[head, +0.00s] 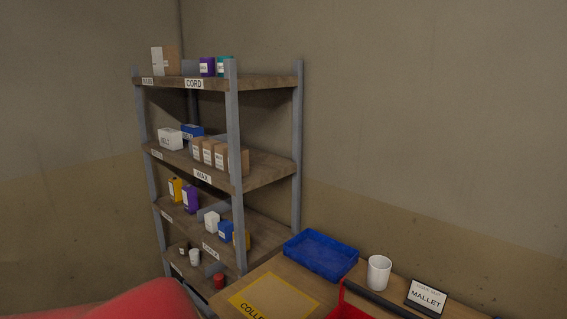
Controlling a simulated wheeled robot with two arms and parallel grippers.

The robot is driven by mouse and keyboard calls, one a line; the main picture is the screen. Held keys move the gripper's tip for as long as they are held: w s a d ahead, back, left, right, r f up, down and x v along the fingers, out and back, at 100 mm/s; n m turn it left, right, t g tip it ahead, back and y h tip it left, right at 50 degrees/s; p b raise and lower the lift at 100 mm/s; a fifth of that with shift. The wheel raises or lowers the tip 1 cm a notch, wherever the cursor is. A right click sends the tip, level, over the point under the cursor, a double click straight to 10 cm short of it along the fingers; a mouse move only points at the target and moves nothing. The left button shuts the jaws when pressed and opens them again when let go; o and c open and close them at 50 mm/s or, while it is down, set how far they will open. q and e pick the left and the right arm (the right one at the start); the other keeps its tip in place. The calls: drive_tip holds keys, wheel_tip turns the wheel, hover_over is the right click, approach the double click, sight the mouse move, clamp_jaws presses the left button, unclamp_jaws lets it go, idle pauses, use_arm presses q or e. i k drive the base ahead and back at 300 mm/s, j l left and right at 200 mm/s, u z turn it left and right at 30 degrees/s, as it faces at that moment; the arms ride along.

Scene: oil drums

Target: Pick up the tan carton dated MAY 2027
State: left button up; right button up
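Several tan cartons stand in a row on the second shelf from the top, above the WAX label, in the head view: a left one (197,149), a middle one (208,152) and another (220,154). A further tan carton (244,161) stands at the right end of the row, partly hidden by the grey front post. Another tan box (173,61) is on the top shelf at the left. The white labels on the row are too small to read, so I cannot tell which says MAY 2027. Neither gripper is in view.
The grey-post shelf rack (234,130) holds other boxes. A table at lower right carries a blue tray (320,263), a white cup (379,272), a MALLET sign (427,297) and a yellow-bordered mat (273,298). A large red rounded shape fills the bottom left.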

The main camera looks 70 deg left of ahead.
sight(197, 143)
drive_tip(key=j+u, duration=0.1)
drive_tip(key=u, duration=0.35)
drive_tip(key=k+j+u, duration=0.1)
drive_tip(key=u, duration=0.35)
drive_tip(key=j+u, duration=0.2)
drive_tip(key=u, duration=0.25)
drive_tip(key=j+u, duration=0.35)
drive_tip(key=j, duration=0.35)
drive_tip(key=j+u, duration=0.3)
drive_tip(key=j, duration=0.65)
drive_tip(key=i+j, duration=0.1)
drive_tip(key=j, duration=0.2)
